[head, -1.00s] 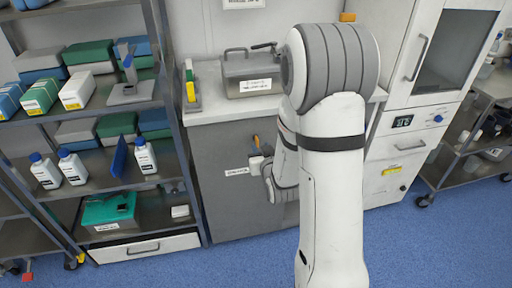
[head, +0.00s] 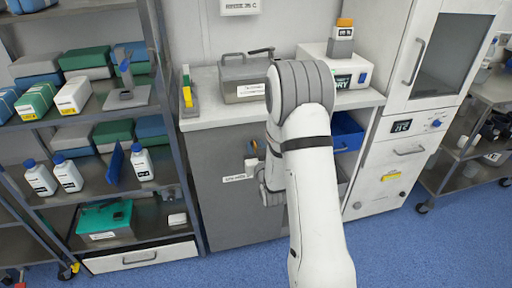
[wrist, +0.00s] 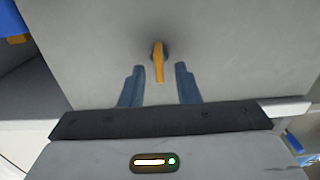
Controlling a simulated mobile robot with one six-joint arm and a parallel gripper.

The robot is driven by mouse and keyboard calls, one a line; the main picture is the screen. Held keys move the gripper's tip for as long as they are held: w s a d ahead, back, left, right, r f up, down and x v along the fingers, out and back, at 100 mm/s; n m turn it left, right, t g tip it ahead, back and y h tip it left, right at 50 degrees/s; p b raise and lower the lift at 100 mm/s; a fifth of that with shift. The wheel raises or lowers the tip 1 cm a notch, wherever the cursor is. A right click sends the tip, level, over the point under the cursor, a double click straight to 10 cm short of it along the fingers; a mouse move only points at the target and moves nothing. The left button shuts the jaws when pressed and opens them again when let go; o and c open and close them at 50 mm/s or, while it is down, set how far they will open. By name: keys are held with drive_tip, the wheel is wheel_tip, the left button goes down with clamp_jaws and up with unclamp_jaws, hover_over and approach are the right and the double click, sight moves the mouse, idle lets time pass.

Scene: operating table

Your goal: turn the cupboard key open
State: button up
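The cupboard is a grey unit under a pale worktop, and its grey door (head: 222,205) shows left of my arm in the head view. An orange key (wrist: 158,62) sticks out of the dark lock in the door, which fills most of the wrist view (wrist: 225,45). My gripper (wrist: 160,72) is open, with its two blue fingers on either side of the key and a gap showing on each side. In the head view my gripper (head: 253,150) is small and partly hidden beside my arm at the door.
A metal case (head: 243,78) and a white device (head: 345,75) stand on the worktop. A blue bin (head: 346,132) sits in an open bay right of the door. A loaded shelf rack (head: 183,140) stands left, and a white cabinet (head: 385,170) right. Blue floor in front is clear.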

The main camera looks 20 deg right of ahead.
drive_tip(key=shift+w, duration=0.1)
drive_tip(key=shift+c, duration=0.6)
clamp_jaws()
drive_tip(key=shift+f+m+b, duration=0.15)
drive_tip(key=shift+m+b, duration=0.15)
drive_tip(key=shift+b, duration=0.25)
drive_tip(key=m+b, duration=0.8)
drive_tip(key=b, duration=0.1)
drive_tip(key=d+f+m+b, duration=0.1)
drive_tip(key=m+b, duration=0.3)
drive_tip(key=shift+m+b, duration=0.3)
drive_tip(key=shift+d+m+b, duration=0.1)
drive_tip(key=shift+m+b, duration=1.2)
drive_tip(key=shift+m, duration=1)
